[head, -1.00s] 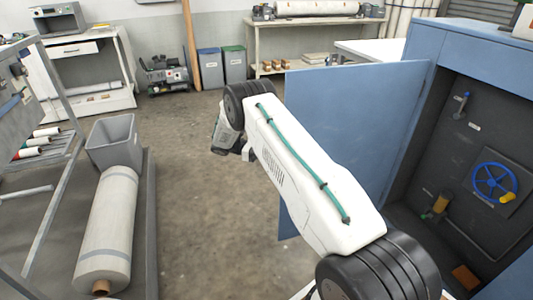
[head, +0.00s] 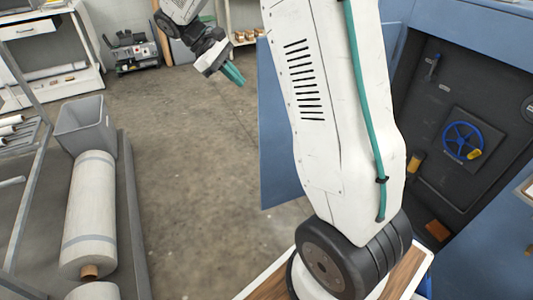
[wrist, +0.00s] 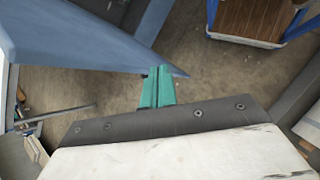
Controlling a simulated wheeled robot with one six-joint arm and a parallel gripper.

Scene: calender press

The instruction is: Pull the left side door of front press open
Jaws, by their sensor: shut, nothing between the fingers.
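The blue side door (head: 275,140) stands swung open from the blue press (head: 470,30), its panel partly hidden behind my arm in the head view. The opening shows a dark inner wall with a blue handwheel (head: 462,141). My gripper (head: 233,76), with teal fingers, is beyond and left of the door's free edge in the head view. In the wrist view the fingers (wrist: 157,74) are together and empty. A blue panel, seemingly the door (wrist: 85,35), fills the upper left there, its lower edge close by the fingertips; I cannot tell whether they touch.
A long white roll (head: 90,215) and a grey bin (head: 84,126) rest on a low platform at left. A bench (head: 50,75) stands at the far left. The concrete floor (head: 195,180) between the platform and door is clear. Orange and yellow parts show inside the press.

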